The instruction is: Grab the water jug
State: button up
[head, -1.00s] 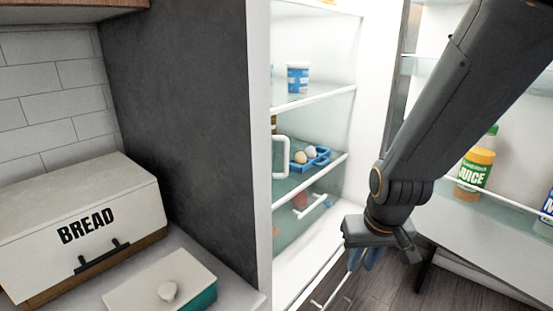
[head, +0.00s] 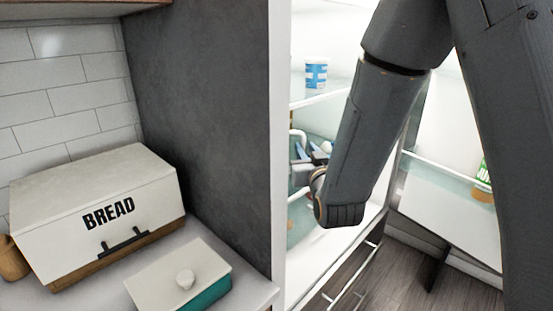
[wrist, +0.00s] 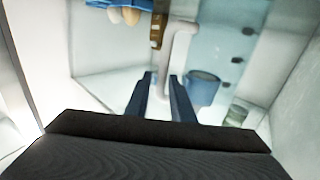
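The water jug's white handle (wrist: 177,50) shows in the wrist view, inside the open fridge. In the head view a white handle (head: 297,138) shows at the fridge's left edge. The jug's body is hard to make out. My gripper (wrist: 161,76) has its two dark blue fingers apart, one on each side of the handle's lower part. I cannot tell whether either finger touches it.
The fridge shelves hold a blue-and-white tub (head: 316,73) and eggs in a blue tray (wrist: 124,6). A blue cup-like item (wrist: 203,88) and a jar (wrist: 236,115) stand near the fingers. The fridge door with a juice bottle (head: 483,182) is right. A bread box (head: 95,210) sits on the left counter.

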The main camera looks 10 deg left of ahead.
jog(key=p+x, duration=0.3)
jog(key=x, duration=0.4)
jog(key=shift+a, duration=0.15)
jog(key=shift+w+r, duration=0.1)
jog(key=shift+r, duration=0.05)
jog(key=shift+c, duration=0.5)
grip_shut()
jog(key=shift+r, duration=0.1)
dwell(0.5)
